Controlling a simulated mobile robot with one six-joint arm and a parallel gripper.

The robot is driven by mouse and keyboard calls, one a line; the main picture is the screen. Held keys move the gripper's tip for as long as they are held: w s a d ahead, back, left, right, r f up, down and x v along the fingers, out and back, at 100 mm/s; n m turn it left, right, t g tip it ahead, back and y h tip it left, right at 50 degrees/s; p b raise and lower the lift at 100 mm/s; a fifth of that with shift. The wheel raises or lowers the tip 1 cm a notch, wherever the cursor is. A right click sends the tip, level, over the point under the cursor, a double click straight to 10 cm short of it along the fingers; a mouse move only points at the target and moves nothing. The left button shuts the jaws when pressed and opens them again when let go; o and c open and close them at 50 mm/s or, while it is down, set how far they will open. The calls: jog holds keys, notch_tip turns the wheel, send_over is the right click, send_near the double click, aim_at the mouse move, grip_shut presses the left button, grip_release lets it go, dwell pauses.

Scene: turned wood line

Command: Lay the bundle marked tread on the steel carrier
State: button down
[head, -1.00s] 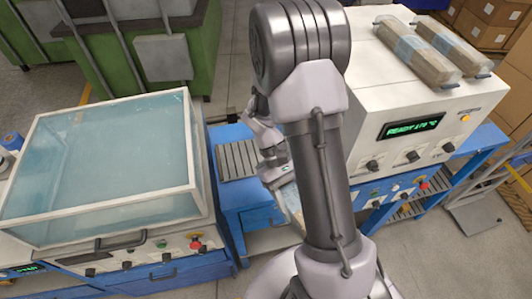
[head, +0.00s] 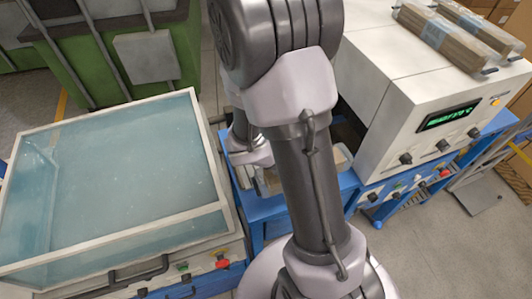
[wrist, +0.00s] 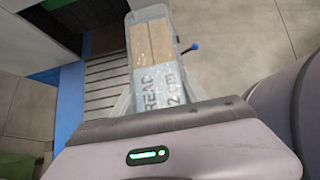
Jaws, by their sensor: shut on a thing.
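A wood bundle (wrist: 152,62) in clear bluish wrap, with grey lettering reading "READ" and "2 cm" in view, is between my gripper's fingers (wrist: 155,100) in the wrist view. The fingers are shut on its near end. A grey slatted plate (wrist: 104,88), which looks like the steel carrier, lies left of and partly behind the bundle. I cannot tell whether they touch. In the head view my gripper (head: 262,178) is mostly hidden behind my arm, above the blue stand (head: 262,209).
A glass-topped box (head: 115,170) stands left. A white machine (head: 425,95) with a green display stands right, with two wrapped bundles (head: 455,36) on top. A rod with a blue knob (wrist: 194,46) shows right of the held bundle. Bare floor lies at the front right.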

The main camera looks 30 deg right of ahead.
jog(key=f+b, duration=0.4)
jog(key=f, duration=0.1)
jog(key=shift+s+d+f, duration=0.2)
jog(key=shift+f, duration=0.1)
jog(key=w+d, duration=0.1)
jog(key=w, duration=0.4)
jog(key=w+d+f+b, duration=0.1)
jog(key=w+d, duration=0.1)
jog(key=w, duration=0.2)
jog(key=w+d, duration=0.2)
jog(key=w, duration=0.3)
jog(key=shift+w+d+f, duration=0.2)
jog(key=shift+w+d, duration=0.05)
jog(key=shift+w, duration=0.05)
jog(key=f+b, duration=0.1)
jog(key=f, duration=0.1)
jog(key=f+b, duration=0.1)
jog(key=shift+w+f+b, duration=0.2)
jog(key=shift+f+b, duration=0.1)
jog(key=shift+f, duration=0.1)
jog(key=shift+r, duration=0.2)
jog(key=shift+f, duration=0.1)
jog(key=c, duration=0.6)
grip_release()
